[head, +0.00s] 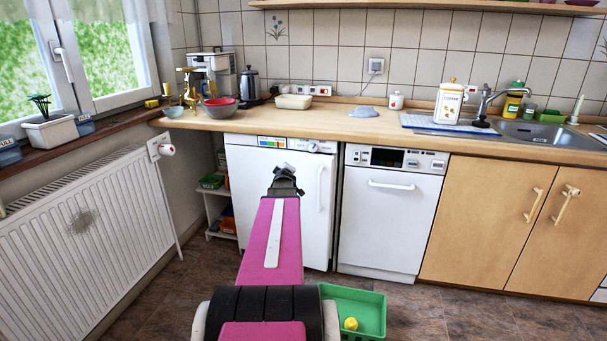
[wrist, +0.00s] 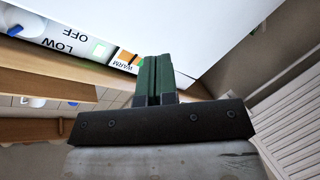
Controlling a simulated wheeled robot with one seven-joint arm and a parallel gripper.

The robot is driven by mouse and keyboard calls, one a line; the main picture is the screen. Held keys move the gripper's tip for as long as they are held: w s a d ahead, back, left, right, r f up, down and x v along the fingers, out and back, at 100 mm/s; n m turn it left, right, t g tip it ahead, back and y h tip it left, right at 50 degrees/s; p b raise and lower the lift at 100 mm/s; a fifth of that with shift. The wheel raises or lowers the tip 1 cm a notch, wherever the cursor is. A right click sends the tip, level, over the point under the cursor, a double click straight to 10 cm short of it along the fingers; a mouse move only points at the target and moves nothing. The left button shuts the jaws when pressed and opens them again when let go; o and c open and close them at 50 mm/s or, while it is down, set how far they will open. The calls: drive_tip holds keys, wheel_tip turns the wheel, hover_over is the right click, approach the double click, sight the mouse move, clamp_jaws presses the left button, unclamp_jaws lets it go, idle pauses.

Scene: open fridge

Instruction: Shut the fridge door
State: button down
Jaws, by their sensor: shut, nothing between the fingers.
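The white fridge door (head: 305,225) is under the counter at the left of the appliances, with a vertical handle (head: 320,188) near its right edge. It looks flush or nearly flush under the control panel (head: 275,143); I cannot tell whether a small gap is left. My gripper (head: 287,170) is in front of the upper door, hiding part of it. In the wrist view its green fingers (wrist: 156,75) are together and empty, close to the white door surface (wrist: 205,35) and the panel (wrist: 75,45). I cannot tell whether they touch.
A white dishwasher (head: 390,215) stands right of the fridge, then wooden cupboards (head: 480,215). A ribbed radiator (head: 85,230) is at the left. A green crate (head: 368,308) with a yellow item lies on the floor right of my arm. Floor left of my arm is clear.

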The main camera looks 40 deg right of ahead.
drive_tip(key=s+a+f+m+g+h, duration=0.25)
drive_tip(key=s+m+h, duration=0.4)
drive_tip(key=m, duration=0.85)
drive_tip(key=g, duration=0.1)
approach(306, 170)
drive_tip(key=shift+m, duration=0.4)
drive_tip(key=x, duration=0.7)
drive_tip(key=shift+w+f, duration=0.1)
drive_tip(key=shift+w, duration=0.2)
drive_tip(key=shift+d, duration=0.2)
drive_tip(key=x, duration=0.4)
drive_tip(key=shift+w+d, duration=0.1)
drive_tip(key=shift+d, duration=0.3)
drive_tip(key=shift+a, duration=0.2)
